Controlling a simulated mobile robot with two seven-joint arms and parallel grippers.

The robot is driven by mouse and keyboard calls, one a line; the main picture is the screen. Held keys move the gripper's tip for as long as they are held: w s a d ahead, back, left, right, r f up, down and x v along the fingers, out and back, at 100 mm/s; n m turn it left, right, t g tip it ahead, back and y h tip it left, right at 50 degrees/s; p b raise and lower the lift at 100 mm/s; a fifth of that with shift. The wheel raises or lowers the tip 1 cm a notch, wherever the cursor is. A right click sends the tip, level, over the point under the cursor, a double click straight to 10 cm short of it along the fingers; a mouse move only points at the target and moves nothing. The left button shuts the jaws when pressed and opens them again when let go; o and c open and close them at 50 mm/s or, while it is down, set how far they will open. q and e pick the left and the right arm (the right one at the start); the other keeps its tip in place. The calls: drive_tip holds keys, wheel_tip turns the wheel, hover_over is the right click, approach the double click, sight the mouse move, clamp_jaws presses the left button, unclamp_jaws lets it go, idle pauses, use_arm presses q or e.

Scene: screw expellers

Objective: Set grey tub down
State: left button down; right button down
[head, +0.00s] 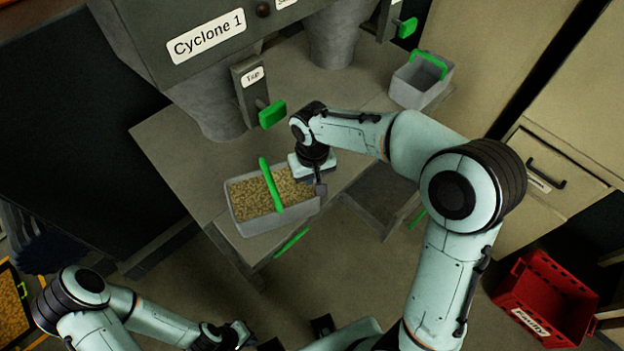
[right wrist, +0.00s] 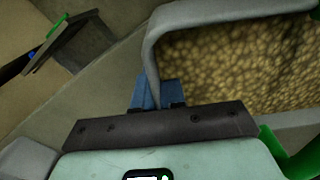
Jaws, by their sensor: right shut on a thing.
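A grey tub (head: 245,222) with a green handle (head: 271,185) is filled with tan pellets (head: 248,195). In the head view it is at the front of the grey bench, below the Cyclone 1 unit. I cannot tell whether its base touches the bench. My right gripper (head: 318,185) is shut on the tub's right side. In the right wrist view a blue finger pad (right wrist: 155,95) is against the tub's rim (right wrist: 152,60), with pellets beyond; the other pad is hidden. My left gripper (head: 243,334) is low in the head view, away from the tub, its fingers unclear.
A second grey tub (head: 418,92) stands at the bench's back right. A green tap handle (head: 272,114) sticks out above the filled tub. Bare bench (head: 178,150) lies to its left. A red crate (head: 545,305) stands at lower right, near a drawer cabinet (head: 550,185).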

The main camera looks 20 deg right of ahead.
drive_tip(key=shift+f, duration=0.15)
drive_tip(key=c, duration=1.6)
unclamp_jaws()
drive_tip(key=shift+f, duration=0.1)
drive_tip(key=o, duration=0.4)
use_arm(q)
drive_tip(key=shift+s+f, duration=0.1)
